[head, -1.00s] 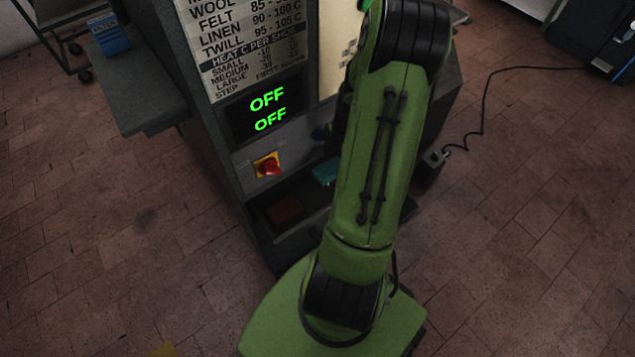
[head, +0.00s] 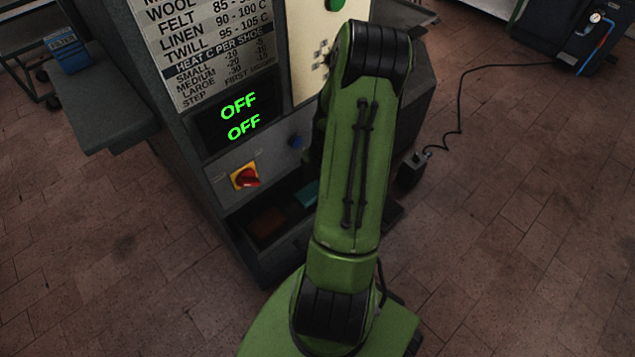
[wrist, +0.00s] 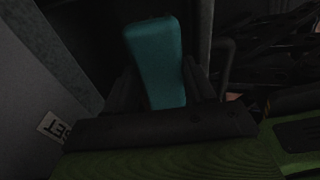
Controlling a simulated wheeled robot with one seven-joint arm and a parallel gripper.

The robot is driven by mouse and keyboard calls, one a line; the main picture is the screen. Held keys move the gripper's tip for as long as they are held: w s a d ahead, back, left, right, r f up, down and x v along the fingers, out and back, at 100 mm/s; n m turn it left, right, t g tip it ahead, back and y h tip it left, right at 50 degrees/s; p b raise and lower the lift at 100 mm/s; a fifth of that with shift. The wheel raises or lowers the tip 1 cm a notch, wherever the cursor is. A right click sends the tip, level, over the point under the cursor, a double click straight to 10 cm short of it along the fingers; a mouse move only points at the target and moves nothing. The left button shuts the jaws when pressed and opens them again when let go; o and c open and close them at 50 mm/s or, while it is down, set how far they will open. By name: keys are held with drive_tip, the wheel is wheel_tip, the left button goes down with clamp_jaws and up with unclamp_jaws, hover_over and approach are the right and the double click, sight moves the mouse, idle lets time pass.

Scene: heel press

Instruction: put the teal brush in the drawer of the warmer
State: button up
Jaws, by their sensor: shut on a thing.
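The teal brush (wrist: 155,55) is between the two dark fingers of my gripper (wrist: 158,82) in the wrist view, and the gripper is shut on it. In the head view, part of the teal brush (head: 306,194) shows beside my green arm, low at the front of the grey machine, near a dark open drawer or recess (head: 262,252). I cannot tell whether the brush is inside it or above it. My gripper is hidden behind my arm in the head view.
A reddish-brown block (head: 267,222) lies in the dark recess. Above it are a red switch on a yellow plate (head: 245,177) and a green display (head: 240,116) reading OFF twice. A side shelf (head: 105,105) holds a blue box (head: 67,53). A cable (head: 460,110) crosses the floor at right.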

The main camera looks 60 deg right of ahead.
drive_tip(key=o, duration=1.2)
wheel_tip(320, 180, up, 13)
drive_tip(key=s+d+p, duration=0.1)
drive_tip(key=p, duration=0.4)
drive_tip(key=w+a+r+m+h, duration=0.2)
drive_tip(key=w+a+r+m, duration=0.2)
drive_tip(key=a+r, duration=0.45)
drive_tip(key=s+a+r+m+t, duration=0.1)
drive_tip(key=s+a+r+m, duration=0.1)
drive_tip(key=a, duration=0.4)
drive_tip(key=s+a+r+m+t, duration=0.2)
drive_tip(key=s+a+r+m, duration=0.1)
drive_tip(key=a+r+m, duration=0.2)
drive_tip(key=s+a+r+m+t+y, duration=0.1)
drive_tip(key=s+a+r+m, duration=0.2)
drive_tip(key=a, duration=0.5)
drive_tip(key=shift+s+r+m+t, duration=0.15)
drive_tip(key=shift+r+m+t, duration=0.15)
drive_tip(key=shift+r+m, duration=0.4)
